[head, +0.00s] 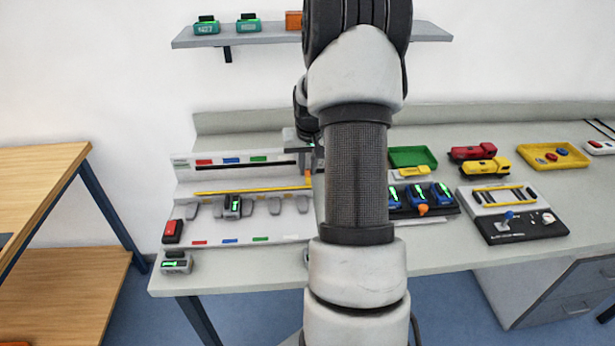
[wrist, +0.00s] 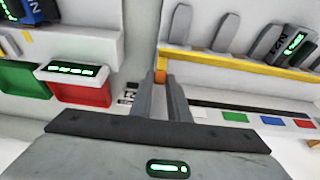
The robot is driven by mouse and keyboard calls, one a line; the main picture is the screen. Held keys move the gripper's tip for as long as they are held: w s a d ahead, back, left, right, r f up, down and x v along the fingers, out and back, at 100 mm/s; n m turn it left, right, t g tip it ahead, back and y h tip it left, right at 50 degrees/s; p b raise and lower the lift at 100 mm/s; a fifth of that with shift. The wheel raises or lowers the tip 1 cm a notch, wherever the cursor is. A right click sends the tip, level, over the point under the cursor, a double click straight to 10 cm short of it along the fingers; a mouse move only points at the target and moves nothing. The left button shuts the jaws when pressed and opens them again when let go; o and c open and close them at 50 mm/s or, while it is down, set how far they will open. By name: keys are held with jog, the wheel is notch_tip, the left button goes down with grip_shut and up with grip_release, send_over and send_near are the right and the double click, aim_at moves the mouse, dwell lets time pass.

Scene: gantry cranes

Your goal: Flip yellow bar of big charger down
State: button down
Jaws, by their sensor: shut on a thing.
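The big charger (head: 245,222) is a pale stepped unit at the left of the bench, with grey holders in a row. Its long yellow bar (head: 255,190) runs across behind the holders; it also shows in the wrist view (wrist: 240,64). The bar has an orange end piece at its right end in the head view, and this piece shows in the wrist view (wrist: 160,76). My gripper (wrist: 161,84) is shut on that orange end piece. My arm hides the area right of the charger in the head view.
A grey device (head: 232,206) stands among the holders. A red block (head: 172,231) and another device (head: 176,263) are at the left. A smaller charger (head: 495,197), toy trucks (head: 484,168) and a yellow tray (head: 553,157) stand right. A shelf (head: 275,38) hangs above.

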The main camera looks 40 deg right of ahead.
jog(key=t+h+b, duration=0.1)
jog(key=b, duration=0.2)
jog(key=s+a+t+h+b, duration=0.1)
jog(key=t+b, duration=0.1)
jog(key=b, duration=0.2)
jog(key=s+t+b, duration=0.1)
jog(key=b, duration=0.3)
jog(key=shift+s+a+f+t+h, duration=0.2)
jog(key=shift+f+t+h, duration=0.1)
jog(key=shift+f+h, duration=0.1)
jog(key=t+b, duration=0.1)
jog(key=b, duration=0.1)
jog(key=s+t+h+b, duration=0.1)
jog(key=b, duration=0.1)
jog(key=shift+a+r, duration=0.3)
jog(key=c, duration=1.7)
grip_release()
jog(key=shift+r, duration=0.2)
